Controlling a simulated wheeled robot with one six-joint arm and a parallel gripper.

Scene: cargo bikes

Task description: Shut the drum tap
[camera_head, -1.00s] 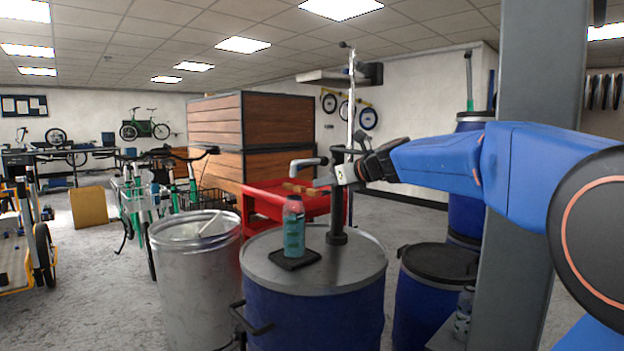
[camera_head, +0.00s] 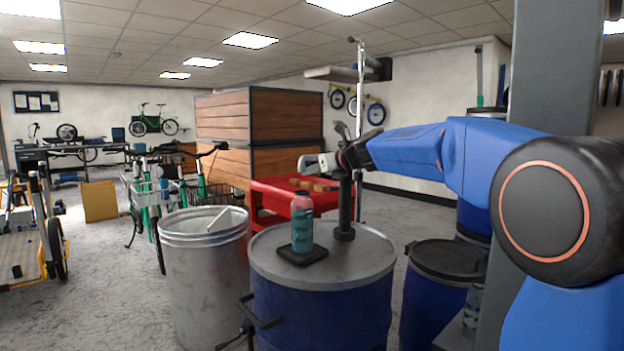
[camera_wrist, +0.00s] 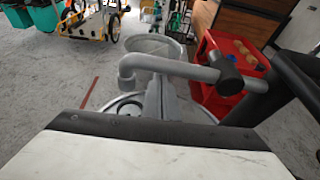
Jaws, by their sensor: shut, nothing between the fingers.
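The blue drum (camera_head: 322,310) has a grey lid with a dark upright tap post (camera_head: 345,205) on it. The tap's grey spout (camera_head: 305,164) points left above a teal bottle (camera_head: 302,225). The wrist view shows the spout (camera_wrist: 160,63) bending down at its left end, with a black knob (camera_wrist: 228,72) at its right. My gripper (camera_head: 326,162) is shut and empty at the top of the post, close to the spout. In the wrist view its fingers (camera_wrist: 163,95) reach up to the spout; I cannot tell whether they touch. A dark bar (camera_wrist: 295,85), perhaps the tap's handle, lies at right.
The bottle stands on a black drip tray (camera_head: 303,255). A galvanised bin (camera_head: 205,290) stands left of the drum, another blue drum (camera_head: 440,300) right. A red cart (camera_head: 270,198) and wooden crates (camera_head: 258,120) are behind.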

